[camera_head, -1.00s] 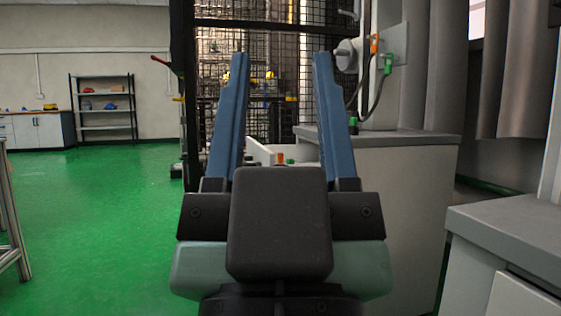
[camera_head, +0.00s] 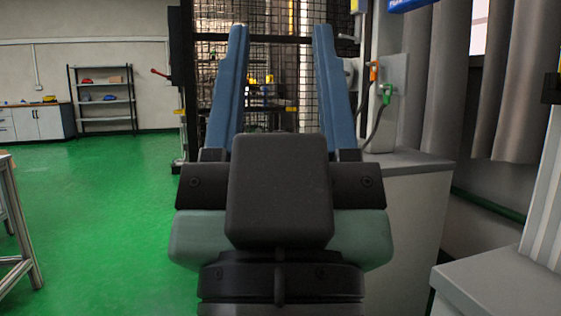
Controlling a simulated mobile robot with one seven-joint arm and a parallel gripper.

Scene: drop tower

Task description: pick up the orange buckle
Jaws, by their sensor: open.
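My gripper (camera_head: 280,30) is open and empty in the middle of the head view, its two blue fingers pointing away from me and upward in the picture. No clearly recognisable orange buckle is in view now. A small orange connector-like part (camera_head: 374,70) sits on a light panel (camera_head: 398,72) to the right of my gripper, above a green one (camera_head: 387,94). I cannot tell whether the orange part is the buckle. The small orange item seen earlier in the open drawer is now hidden, along with the drawer, behind my gripper.
A grey-topped cabinet (camera_head: 409,160) stands close on the right, with another worktop (camera_head: 510,285) nearer. A black mesh cage (camera_head: 274,58) stands ahead. Green floor (camera_head: 100,220) is clear on the left, apart from a metal-legged table (camera_head: 20,230) at the edge.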

